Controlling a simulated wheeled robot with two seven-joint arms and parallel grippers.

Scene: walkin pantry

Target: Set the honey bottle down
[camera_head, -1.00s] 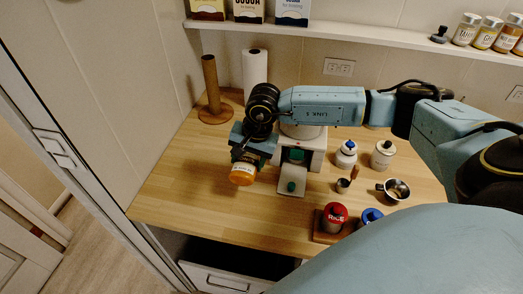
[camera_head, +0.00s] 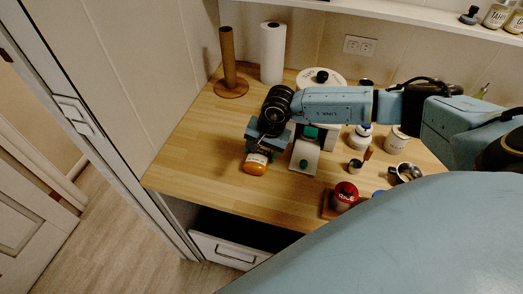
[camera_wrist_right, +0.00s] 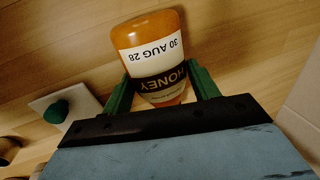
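The honey bottle (camera_head: 255,163) is amber with a white and dark label. It is below my right gripper (camera_head: 262,148), over the left part of the wooden counter (camera_head: 212,145). In the right wrist view, the bottle (camera_wrist_right: 152,40) sits between the green fingers of the right gripper (camera_wrist_right: 161,82), which are shut on it from both sides. Its rounded end points away from the gripper, and the end nearer the palm is hidden. I cannot tell whether the bottle touches the counter. My left gripper is not in view.
A white device with a green knob (camera_head: 305,156) stands close right of the bottle. A red-lidded rice jar (camera_head: 345,194) and a metal cup (camera_head: 355,166) are further right. A wooden holder (camera_head: 229,70) and paper roll (camera_head: 272,50) stand behind. The counter is clear left of the bottle.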

